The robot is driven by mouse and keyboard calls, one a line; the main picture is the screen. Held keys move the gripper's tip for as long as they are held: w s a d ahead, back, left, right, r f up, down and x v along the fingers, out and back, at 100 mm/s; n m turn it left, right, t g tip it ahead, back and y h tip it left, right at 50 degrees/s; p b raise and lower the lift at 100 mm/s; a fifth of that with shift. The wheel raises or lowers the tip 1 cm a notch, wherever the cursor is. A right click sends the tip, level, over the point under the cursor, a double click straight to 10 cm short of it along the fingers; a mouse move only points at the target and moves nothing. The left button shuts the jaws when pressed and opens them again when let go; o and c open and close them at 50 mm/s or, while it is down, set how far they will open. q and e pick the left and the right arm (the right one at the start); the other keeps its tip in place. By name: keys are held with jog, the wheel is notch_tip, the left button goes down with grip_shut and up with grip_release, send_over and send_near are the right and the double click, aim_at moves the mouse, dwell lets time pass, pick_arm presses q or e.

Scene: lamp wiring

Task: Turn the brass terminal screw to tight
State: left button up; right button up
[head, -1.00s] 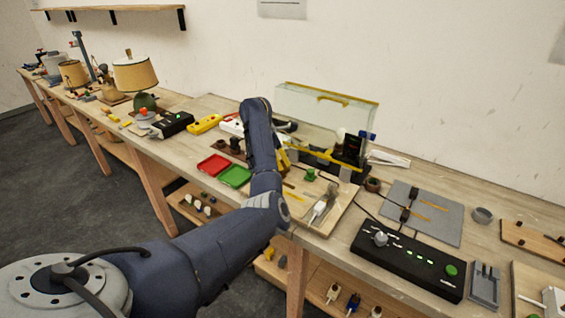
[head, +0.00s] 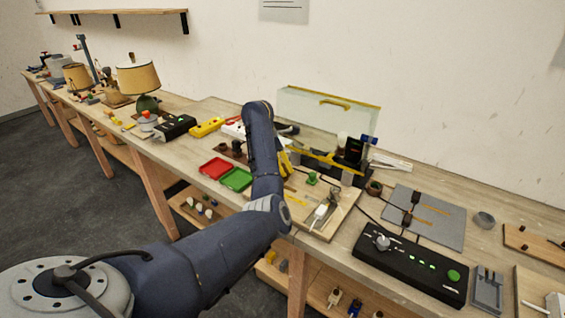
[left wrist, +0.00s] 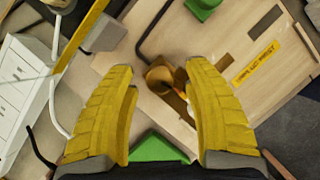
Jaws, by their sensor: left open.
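My left gripper (left wrist: 163,90) has ridged yellow fingers, spread apart over a wooden board (left wrist: 218,45). A round brass-coloured piece (left wrist: 160,76), probably the brass terminal screw, lies between and beyond the fingertips. A gap shows on both sides of it, and its exact height below the tips cannot be told. In the head view my left arm reaches over the bench, and only a bit of the yellow gripper (head: 286,163) shows behind the forearm. The screw is hidden there. My right gripper is not in view.
A green block (left wrist: 203,6) stands on the board. Red (head: 216,167) and green (head: 237,179) trays lie left of it. A clear panel with yellow edging (head: 328,112) stands behind. A black control box (head: 410,263) and a grey mat (head: 425,217) lie to the right.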

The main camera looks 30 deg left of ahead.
pick_arm(q)
jog(key=v, duration=0.7)
jog(key=shift+r, duration=0.15)
dwell(0.3)
jog(key=shift+s+a, duration=0.1)
dwell(0.3)
